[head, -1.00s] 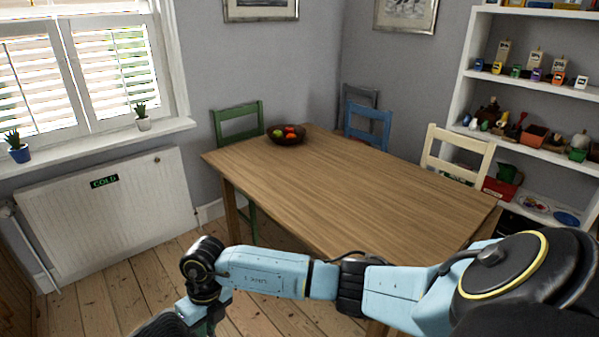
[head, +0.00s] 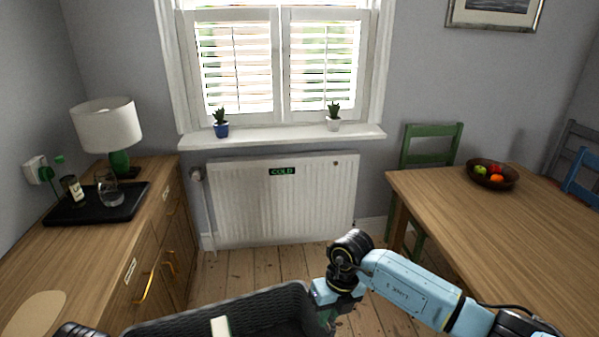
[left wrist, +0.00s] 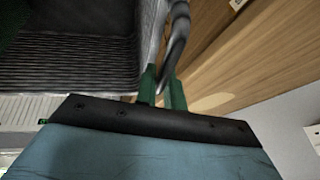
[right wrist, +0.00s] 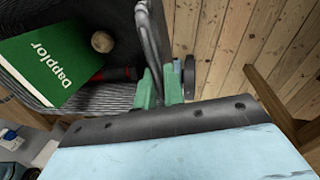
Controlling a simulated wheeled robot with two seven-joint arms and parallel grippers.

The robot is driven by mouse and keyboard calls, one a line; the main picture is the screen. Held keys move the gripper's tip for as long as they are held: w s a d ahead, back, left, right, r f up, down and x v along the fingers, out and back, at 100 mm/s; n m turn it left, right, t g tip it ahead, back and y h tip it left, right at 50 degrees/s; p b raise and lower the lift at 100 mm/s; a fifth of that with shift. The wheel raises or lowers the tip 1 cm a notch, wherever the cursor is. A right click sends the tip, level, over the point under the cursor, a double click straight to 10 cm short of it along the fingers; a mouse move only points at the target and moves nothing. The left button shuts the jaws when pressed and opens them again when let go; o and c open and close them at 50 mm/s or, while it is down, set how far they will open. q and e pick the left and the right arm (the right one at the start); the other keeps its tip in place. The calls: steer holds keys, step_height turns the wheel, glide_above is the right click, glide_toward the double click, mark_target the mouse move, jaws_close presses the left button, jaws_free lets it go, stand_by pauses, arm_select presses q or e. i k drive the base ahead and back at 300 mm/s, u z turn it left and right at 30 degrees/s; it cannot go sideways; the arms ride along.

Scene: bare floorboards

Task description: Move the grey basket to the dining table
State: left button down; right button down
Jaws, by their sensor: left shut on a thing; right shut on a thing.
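The grey basket (head: 262,305) is woven and shows at the bottom of the head view, in front of me. Its near part is cut off. My right gripper (right wrist: 160,88) is shut on the basket's handle at its right end. My left gripper (left wrist: 163,88) is shut on the handle at the other end, seen in the left wrist view. Inside the basket lie a green book (right wrist: 48,62), a small round brown object (right wrist: 103,42) and a red and dark object (right wrist: 112,74). The wooden dining table (head: 470,215) stands at the right, apart from the basket.
A wooden sideboard (head: 75,250) along the left carries a lamp (head: 107,128) and a black tray (head: 95,208). A radiator (head: 280,205) is ahead under the window. A green chair (head: 428,150) and a fruit bowl (head: 490,175) are at the table's far side. Floorboards are clear between sideboard and table.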

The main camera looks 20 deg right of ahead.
mark_target(552, 268)
steer(key=i, duration=0.95)
steer(key=z, duration=3.2)
steer(key=k, duration=0.1)
steer(key=u, duration=0.3)
